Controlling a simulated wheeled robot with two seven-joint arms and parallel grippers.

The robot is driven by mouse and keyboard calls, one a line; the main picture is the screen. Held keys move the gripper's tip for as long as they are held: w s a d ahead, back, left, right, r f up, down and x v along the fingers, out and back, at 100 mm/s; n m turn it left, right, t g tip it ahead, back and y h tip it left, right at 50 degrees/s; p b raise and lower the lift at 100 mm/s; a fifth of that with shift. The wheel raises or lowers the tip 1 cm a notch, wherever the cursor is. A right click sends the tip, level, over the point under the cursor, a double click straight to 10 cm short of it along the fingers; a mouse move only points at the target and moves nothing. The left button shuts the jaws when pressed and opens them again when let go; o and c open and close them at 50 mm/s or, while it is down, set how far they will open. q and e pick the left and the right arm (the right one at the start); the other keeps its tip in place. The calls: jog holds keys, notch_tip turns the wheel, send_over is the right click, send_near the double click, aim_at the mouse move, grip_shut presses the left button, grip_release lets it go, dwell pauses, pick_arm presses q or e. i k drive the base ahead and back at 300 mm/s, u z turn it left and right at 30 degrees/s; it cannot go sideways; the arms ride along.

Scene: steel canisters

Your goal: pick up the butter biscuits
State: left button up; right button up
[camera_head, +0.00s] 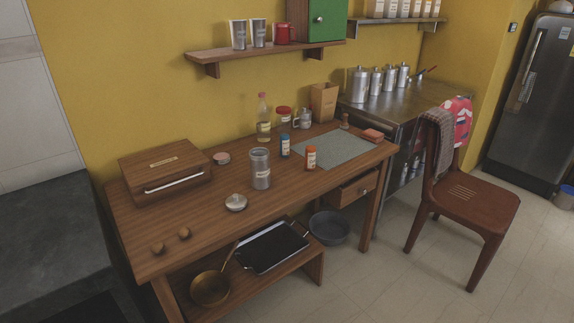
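I cannot make out anything clearly labelled as butter biscuits. Two small round brown pieces lie near the left front of the wooden table (215,223), a nearer one (157,248) and another (184,233); I cannot tell what they are. A steel canister (261,172) with a pale label stands upright on the table, and a round metal lid (236,202) lies in front of it. The inside of the canister is not clear. A small red packet (372,135) lies at the table's right end, its label too small to read. Neither of my grippers is in view.
A wooden bread box (163,178) stands at the back left. Several bottles and jars stand at the back, and a grey mat (337,149) lies to the right. More steel canisters (360,85) stand on the metal counter. A chair (465,195) stands to the right. The front middle of the tabletop is clear.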

aim_at(285, 138)
jog(key=z, duration=0.6)
jog(key=i, duration=1.05)
jog(key=u, duration=0.7)
